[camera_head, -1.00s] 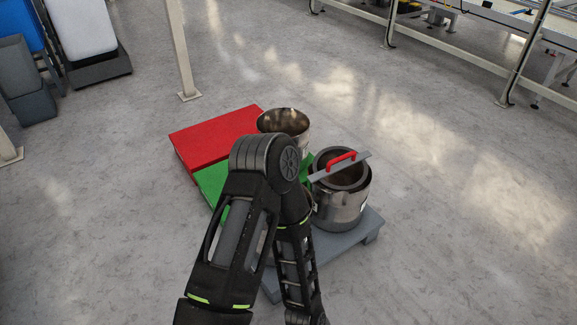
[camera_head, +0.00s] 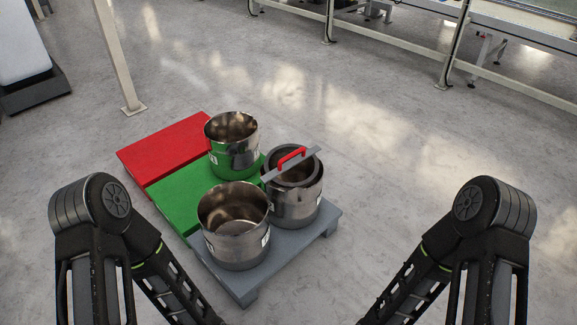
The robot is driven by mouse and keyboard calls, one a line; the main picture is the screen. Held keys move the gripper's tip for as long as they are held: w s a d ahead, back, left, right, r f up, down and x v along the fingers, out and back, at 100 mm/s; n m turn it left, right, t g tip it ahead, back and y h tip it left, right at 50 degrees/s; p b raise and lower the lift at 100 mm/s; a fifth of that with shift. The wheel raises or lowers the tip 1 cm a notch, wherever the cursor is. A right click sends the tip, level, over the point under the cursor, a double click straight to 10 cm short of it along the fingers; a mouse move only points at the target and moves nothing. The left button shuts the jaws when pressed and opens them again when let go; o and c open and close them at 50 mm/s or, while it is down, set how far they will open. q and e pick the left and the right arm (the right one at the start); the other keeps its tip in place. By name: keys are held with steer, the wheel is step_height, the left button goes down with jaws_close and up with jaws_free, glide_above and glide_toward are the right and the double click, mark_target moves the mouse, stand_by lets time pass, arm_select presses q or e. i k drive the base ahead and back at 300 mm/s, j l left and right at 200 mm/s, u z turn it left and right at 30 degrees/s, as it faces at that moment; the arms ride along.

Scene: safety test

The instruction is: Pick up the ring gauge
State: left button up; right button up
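The ring gauge (camera_head: 291,160) is a flat grey bar with a red handle and a dark grey ring below it. It lies across the top of a steel pot (camera_head: 295,205) at the right of the group. The bar overhangs the rim on both sides. My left arm comes in at the lower left and my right arm at the lower right. Both forearms run down out of the bottom edge, so neither gripper shows. Neither arm touches the gauge or the pots.
Two other open steel pots stand close by, one in front (camera_head: 236,255) and one behind (camera_head: 234,160). Beneath lie a red platform (camera_head: 160,150), a green platform (camera_head: 178,198) and a grey platform (camera_head: 238,286). A post (camera_head: 116,60) stands behind left. The floor to the right is clear.

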mark_target(270, 176)
steer(key=i+z, duration=0.5)
steer(key=i+j+z, duration=0.15)
steer(key=i+z, duration=0.3)
steer(key=i, duration=0.05)
